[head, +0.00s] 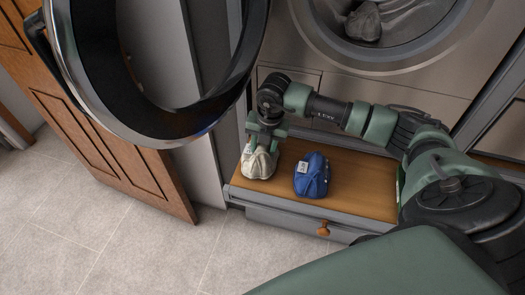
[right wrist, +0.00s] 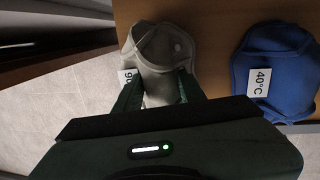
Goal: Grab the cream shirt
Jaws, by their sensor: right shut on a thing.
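The cream shirt (head: 259,163) is a bundled cloth with a white tag at the left end of the wooden bench top. It also shows in the right wrist view (right wrist: 162,48), its tag partly covered by a finger. My right gripper (head: 266,137) reaches down onto it from above, and its two fingers (right wrist: 160,90) are shut on the cloth. The shirt appears to rest on the bench still; I cannot make out a gap under it. My left gripper is not in either view.
A blue bundled garment (head: 312,177) with a 40°C tag (right wrist: 263,83) lies just right of the shirt. The bench (head: 355,186) has a drawer with a wooden knob. A washer with its round door (head: 145,130) swung open stands behind, with grey cloth inside. Tiled floor is clear in front.

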